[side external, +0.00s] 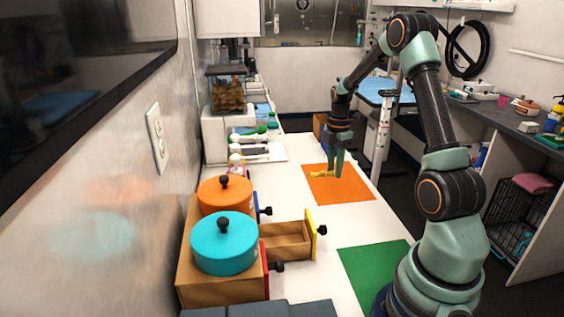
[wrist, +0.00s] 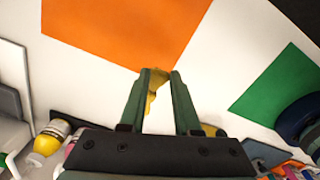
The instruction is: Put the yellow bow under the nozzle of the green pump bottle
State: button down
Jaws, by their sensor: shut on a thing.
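My gripper (side external: 339,172) points down over the orange mat (side external: 350,192) and is shut on the yellow bow (side external: 321,174). In the wrist view the yellow bow (wrist: 154,82) shows between the two green fingertips (wrist: 159,76), partly hidden by them. The bow is at or just above the mat's surface; I cannot tell whether it touches. I cannot clearly pick out the green pump bottle or its nozzle in either view.
A wooden drawer box (side external: 190,262) with orange (side external: 226,194) and teal (side external: 223,245) lidded pots stands at the near left. One drawer (side external: 287,240) sticks out. A green mat (side external: 372,268) lies near my base. White table between the mats is clear.

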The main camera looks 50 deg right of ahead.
jog(key=d+f, duration=0.1)
jog(key=s+d+f, duration=0.1)
jog(key=d, duration=0.1)
jog(key=s+d+f, duration=0.1)
jog(key=shift+s+d+f, duration=0.1)
jog(key=shift+d+f, duration=0.2)
jog(key=shift+f, duration=0.25)
send_over(290, 198)
jog(key=shift+f, duration=1.8)
jog(key=c, duration=0.6)
grip_release()
jog(key=shift+f, duration=0.15)
